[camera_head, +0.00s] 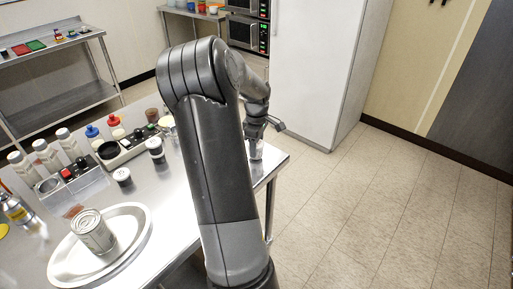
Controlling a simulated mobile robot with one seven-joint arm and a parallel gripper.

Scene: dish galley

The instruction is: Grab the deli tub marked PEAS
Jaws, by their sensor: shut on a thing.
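My gripper (257,136) is at the right end of the steel table, partly behind my own arm. It points down and is shut on a small pale, clear-looking tub (257,150) near the table's right edge. The tub is small and partly covered by the gripper and arm. I cannot read any marking on it, so I cannot tell if it says PEAS. I cannot tell whether its base touches the table.
The steel table (181,200) holds an oval tray (137,236) with a tin can (93,232), small dark jars with white lids (154,145), a condiment caddy (126,147) and several bottles (47,154). Open floor (345,215) lies to the right.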

